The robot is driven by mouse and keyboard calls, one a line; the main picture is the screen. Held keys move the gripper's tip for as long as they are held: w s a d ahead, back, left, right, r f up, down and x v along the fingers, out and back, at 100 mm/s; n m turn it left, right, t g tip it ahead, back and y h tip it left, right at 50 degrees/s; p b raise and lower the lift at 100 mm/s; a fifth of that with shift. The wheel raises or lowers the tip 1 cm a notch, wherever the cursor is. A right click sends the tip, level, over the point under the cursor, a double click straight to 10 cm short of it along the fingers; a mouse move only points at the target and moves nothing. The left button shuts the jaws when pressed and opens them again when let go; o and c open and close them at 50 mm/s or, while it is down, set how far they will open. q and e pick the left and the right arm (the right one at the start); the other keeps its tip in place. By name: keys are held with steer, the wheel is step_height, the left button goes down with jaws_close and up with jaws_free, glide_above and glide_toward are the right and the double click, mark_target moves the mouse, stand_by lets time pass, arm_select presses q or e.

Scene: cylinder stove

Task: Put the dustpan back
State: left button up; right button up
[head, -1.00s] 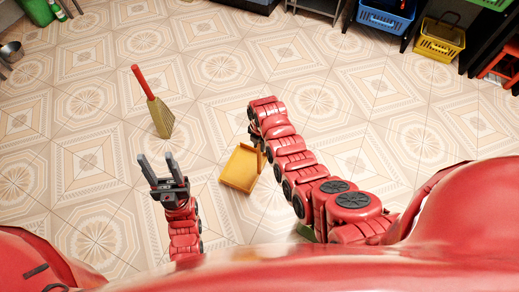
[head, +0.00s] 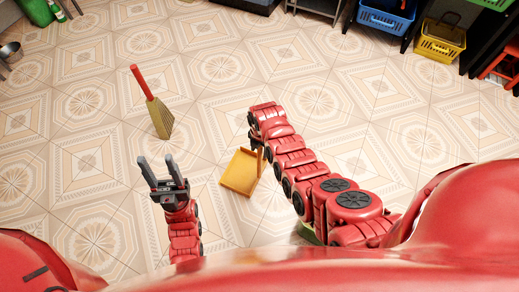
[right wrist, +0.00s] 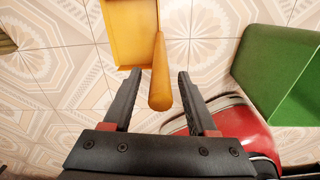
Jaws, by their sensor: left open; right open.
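The yellow dustpan (head: 239,172) is in front of me on the tiled floor, beside the end of my right arm. In the right wrist view its pan (right wrist: 130,30) is at the top and its handle (right wrist: 160,75) points toward my right gripper (right wrist: 158,75). The gripper's fingers are open, one on each side of the handle, with gaps showing on both sides. In the head view this gripper is mostly hidden by its own arm. My left gripper (head: 158,165) is open and empty, above the floor to the left of the dustpan.
A broom (head: 152,103) with a red handle is left of the dustpan. A green box-like container (right wrist: 283,75) is right of my right gripper. A blue basket (head: 386,17) and a yellow basket (head: 440,38) are at the back right. The middle floor is clear.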

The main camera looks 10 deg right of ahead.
step_height(320, 180, up, 12)
steer(key=p, duration=0.2)
steer(key=shift+d+p, duration=0.15)
steer(key=shift+p, duration=0.15)
steer(key=shift+w, duration=0.15)
